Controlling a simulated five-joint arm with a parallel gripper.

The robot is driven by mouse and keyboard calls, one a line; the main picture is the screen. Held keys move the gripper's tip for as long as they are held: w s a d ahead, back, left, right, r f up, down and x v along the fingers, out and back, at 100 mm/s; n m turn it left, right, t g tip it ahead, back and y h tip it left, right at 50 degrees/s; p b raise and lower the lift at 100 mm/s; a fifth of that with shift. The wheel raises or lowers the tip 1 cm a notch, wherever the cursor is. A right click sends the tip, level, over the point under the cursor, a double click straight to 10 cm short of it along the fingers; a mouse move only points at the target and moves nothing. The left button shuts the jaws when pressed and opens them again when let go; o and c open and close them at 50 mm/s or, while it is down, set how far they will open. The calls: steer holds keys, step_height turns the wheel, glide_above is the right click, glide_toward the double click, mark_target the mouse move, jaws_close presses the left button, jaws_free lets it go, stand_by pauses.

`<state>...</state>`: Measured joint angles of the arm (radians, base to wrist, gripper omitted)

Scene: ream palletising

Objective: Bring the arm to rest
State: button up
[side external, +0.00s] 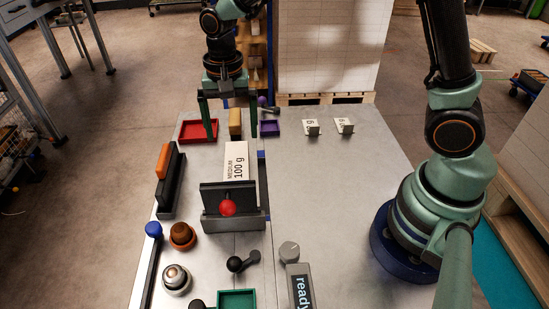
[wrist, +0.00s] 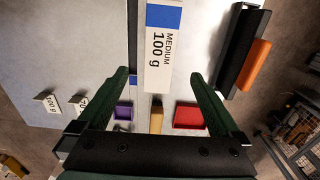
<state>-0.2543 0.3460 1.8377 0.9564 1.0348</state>
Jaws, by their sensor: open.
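My gripper (side external: 231,136) hangs over the far end of the grey table, with its two dark green fingers spread wide apart and nothing held between them. In the wrist view the open fingers (wrist: 158,76) frame a white block labelled MEDIUM 100 g (wrist: 163,60) with a blue band. That block (side external: 236,158) lies on the table in the side view, partly hidden by a black upright plate. A tan block (side external: 235,122) appears between the fingers in the side view. It also shows in the wrist view (wrist: 156,118), apart from both fingers.
A red tray (side external: 187,135) and a purple tray (side external: 270,129) flank the tan block. Two small cards (side external: 311,128) stand to the right. A black holder (side external: 173,188) with an orange piece, a red knob (side external: 228,208) and other controls stand nearer. The table's right half is mostly clear.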

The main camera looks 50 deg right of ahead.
steer(key=s+d+r+n+t, duration=0.5)
steer(key=s+d+r+n, duration=0.4)
steer(key=s+d+r, duration=0.1)
steer(key=shift+s+d+r+t, duration=0.15)
steer(key=shift+s+r+t, duration=0.15)
steer(key=shift+s+r, duration=0.5)
